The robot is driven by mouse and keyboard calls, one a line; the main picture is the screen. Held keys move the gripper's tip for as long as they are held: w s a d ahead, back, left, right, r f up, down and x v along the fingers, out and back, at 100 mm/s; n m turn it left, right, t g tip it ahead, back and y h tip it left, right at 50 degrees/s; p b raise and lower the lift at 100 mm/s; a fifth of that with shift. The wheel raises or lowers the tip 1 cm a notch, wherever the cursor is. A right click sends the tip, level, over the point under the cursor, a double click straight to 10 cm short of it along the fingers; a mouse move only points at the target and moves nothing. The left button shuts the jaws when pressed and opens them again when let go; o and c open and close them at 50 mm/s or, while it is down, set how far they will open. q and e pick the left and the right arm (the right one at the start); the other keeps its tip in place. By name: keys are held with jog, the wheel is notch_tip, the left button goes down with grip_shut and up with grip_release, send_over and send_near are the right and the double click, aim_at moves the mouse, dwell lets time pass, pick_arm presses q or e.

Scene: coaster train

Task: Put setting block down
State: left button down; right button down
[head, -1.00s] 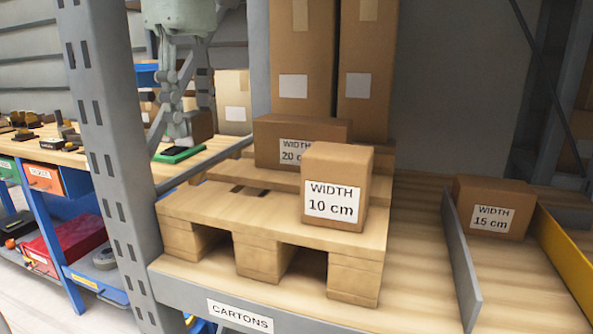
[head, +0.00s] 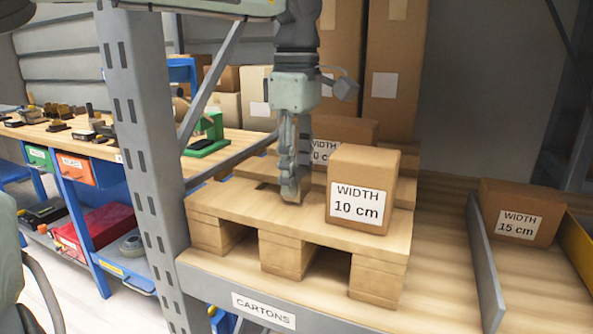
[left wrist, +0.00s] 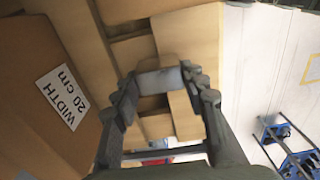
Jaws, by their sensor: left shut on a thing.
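My left gripper (head: 290,192) hangs fingers-down over the front left of the wooden pallet (head: 240,208), left of the carton marked 10 cm (head: 372,165). In the left wrist view its fingers (left wrist: 160,85) are shut on a small grey block (left wrist: 161,82), taken to be the setting block. The pallet's slats and gaps show beyond the block. In the head view the fingers hide the block, and I cannot tell whether it touches the pallet. My right gripper is not in view.
The carton marked 20 cm (head: 357,131) stands behind the gripper; it fills the left of the wrist view (left wrist: 45,95). The carton marked 15 cm (head: 520,200) lies right, beyond a grey divider (head: 484,262). A grey rack post (head: 142,170) stands left.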

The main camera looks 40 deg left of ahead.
pick_arm(q)
jog(key=shift+f, duration=0.1)
jog(key=shift+f, duration=0.1)
jog(key=c, duration=0.9)
grip_release()
jog(key=shift+o, duration=0.2)
notch_tip(320, 180, up, 12)
